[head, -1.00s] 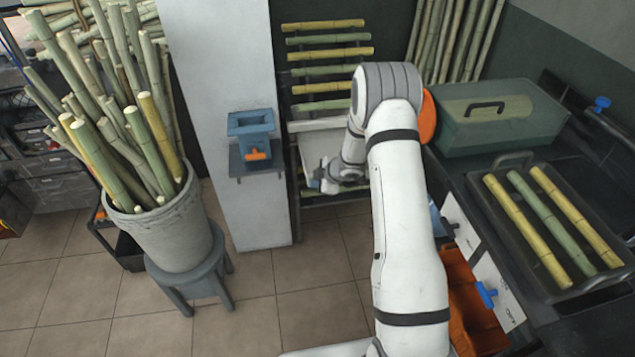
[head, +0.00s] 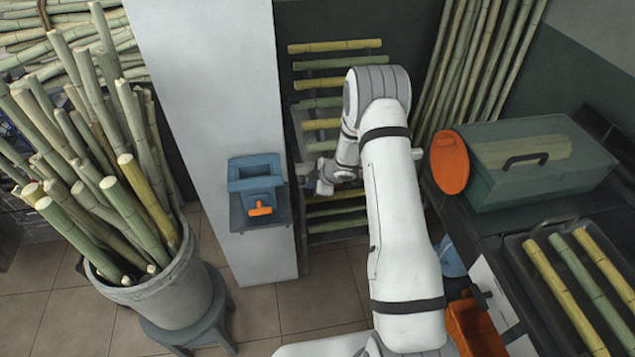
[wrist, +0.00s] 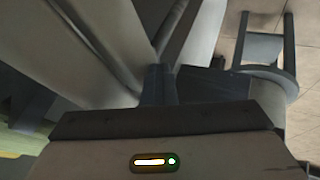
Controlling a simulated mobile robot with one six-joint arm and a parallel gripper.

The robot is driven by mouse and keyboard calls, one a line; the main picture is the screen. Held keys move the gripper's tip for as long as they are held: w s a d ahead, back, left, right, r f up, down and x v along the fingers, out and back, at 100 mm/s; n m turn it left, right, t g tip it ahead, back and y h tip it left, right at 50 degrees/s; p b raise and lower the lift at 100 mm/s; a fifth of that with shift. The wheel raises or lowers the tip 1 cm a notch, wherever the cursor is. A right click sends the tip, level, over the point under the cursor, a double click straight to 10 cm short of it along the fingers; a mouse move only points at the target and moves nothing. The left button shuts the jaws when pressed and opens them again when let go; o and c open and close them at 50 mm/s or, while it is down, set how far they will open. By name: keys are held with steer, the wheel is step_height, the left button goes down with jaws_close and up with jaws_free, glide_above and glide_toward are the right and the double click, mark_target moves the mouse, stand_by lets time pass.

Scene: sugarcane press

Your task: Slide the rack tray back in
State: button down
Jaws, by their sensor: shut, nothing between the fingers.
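The rack (head: 297,115) stands behind my arm, beside the pale pillar, with cane pieces lying across its levels. My gripper (head: 316,187) is in front of the rack, near its left side at mid height, shut and empty. In the wrist view its dark fingers (wrist: 158,84) are together, close to long pale surfaces on the upper left; I cannot tell whether they touch. I cannot clearly make out the rack tray in the head view now; my wrist and forearm cover that part of the rack.
The pale pillar (head: 215,130) with a blue holder (head: 254,172) stands just left of my gripper. A bucket of canes (head: 165,295) rests on a stool (head: 205,325). A green box (head: 540,165) and a dark tray of canes (head: 515,250) are right.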

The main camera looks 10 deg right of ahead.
steer(key=shift+w+r, duration=0.2)
steer(key=shift+w, duration=0.1)
steer(key=shift+w+r, duration=0.1)
steer(key=s+d+r+b, duration=0.1)
steer(key=s+d+r, duration=0.3)
steer(key=s+r, duration=0.3)
steer(key=shift+s+r, duration=0.2)
steer(key=shift+s, duration=1)
